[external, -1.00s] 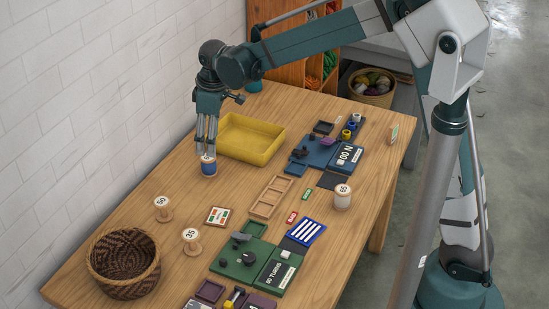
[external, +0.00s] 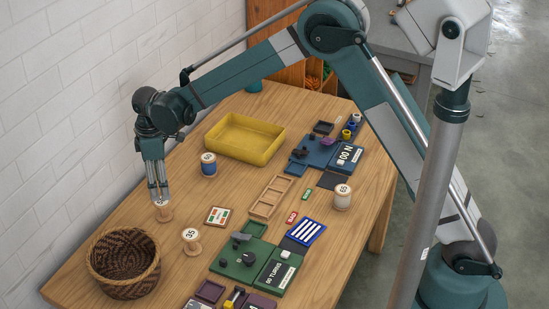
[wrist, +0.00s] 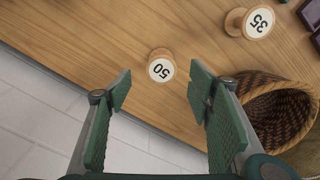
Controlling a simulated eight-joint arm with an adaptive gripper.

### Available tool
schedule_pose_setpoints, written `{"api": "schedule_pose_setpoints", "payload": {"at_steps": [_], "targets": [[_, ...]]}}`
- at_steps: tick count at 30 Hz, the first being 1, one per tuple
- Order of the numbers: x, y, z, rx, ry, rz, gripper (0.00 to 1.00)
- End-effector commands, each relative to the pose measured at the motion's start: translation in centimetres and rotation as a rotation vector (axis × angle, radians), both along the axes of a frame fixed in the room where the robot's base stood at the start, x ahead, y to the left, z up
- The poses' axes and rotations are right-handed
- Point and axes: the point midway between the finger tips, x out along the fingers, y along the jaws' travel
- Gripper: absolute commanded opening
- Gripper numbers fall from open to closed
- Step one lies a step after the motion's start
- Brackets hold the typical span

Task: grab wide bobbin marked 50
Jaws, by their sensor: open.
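A small wooden bobbin with a white top marked 50 (wrist: 161,68) stands upright on the table in the wrist view, between and a little beyond my fingertips. It also shows in the external view (external: 164,214), its top partly hidden by my fingers. My gripper (wrist: 160,90) is open and empty, one green-padded finger on each side of the bobbin. In the external view my gripper (external: 160,193) points down right above it. I cannot tell whether the fingers touch it.
A wooden bobbin marked 35 (external: 191,241) stands to the right, near a woven basket (external: 124,285). A yellow tray (external: 244,155) lies behind. The white wall (external: 70,130) is close on the left.

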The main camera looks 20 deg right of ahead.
Motion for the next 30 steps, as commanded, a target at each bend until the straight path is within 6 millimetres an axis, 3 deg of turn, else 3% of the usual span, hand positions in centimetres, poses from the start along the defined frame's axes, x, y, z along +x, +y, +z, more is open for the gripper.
{"api": "schedule_pose_setpoints", "payload": {"at_steps": [11,21,30], "targets": [[0.0,0.1,-0.2,-0.001,0.001,0.002,0.52],[0.0,0.1,-2.5,-0.001,0.001,0.002,0.52],[0.0,0.1,-2.7,-0.001,0.001,0.002,0.52]]}}
